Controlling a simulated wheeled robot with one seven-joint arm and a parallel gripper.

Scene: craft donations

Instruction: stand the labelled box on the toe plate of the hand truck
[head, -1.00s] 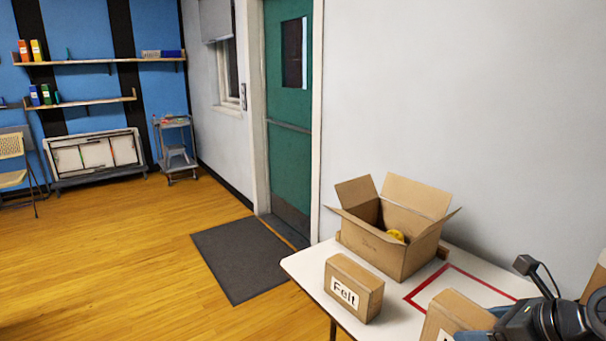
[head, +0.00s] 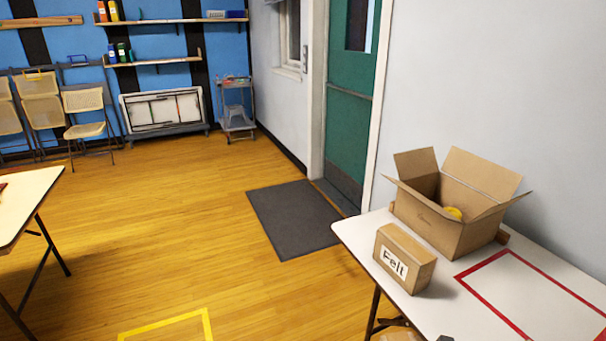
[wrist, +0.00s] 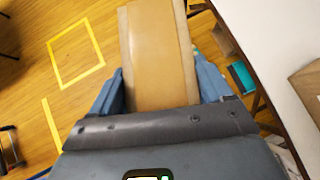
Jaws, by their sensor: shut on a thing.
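My gripper (wrist: 157,64) is shut on a tan cardboard box (wrist: 160,40) in the wrist view, with a blue finger on each side of it. The box hangs over the wooden floor, to the left of a white table (wrist: 285,25). No label shows on the box face turned to the wrist camera. In the head view my gripper is almost wholly out of frame at the bottom edge. I cannot make out the hand truck or its toe plate for certain; a dark metal object at the left edge of the wrist view is cut off.
A box marked Felt (head: 403,260) and an open carton (head: 455,215) stand on the white table by the wall. Yellow tape (head: 170,325) marks the floor. Another table (head: 25,200) is at left. The floor between is clear, with a dark mat (head: 293,218) by the door.

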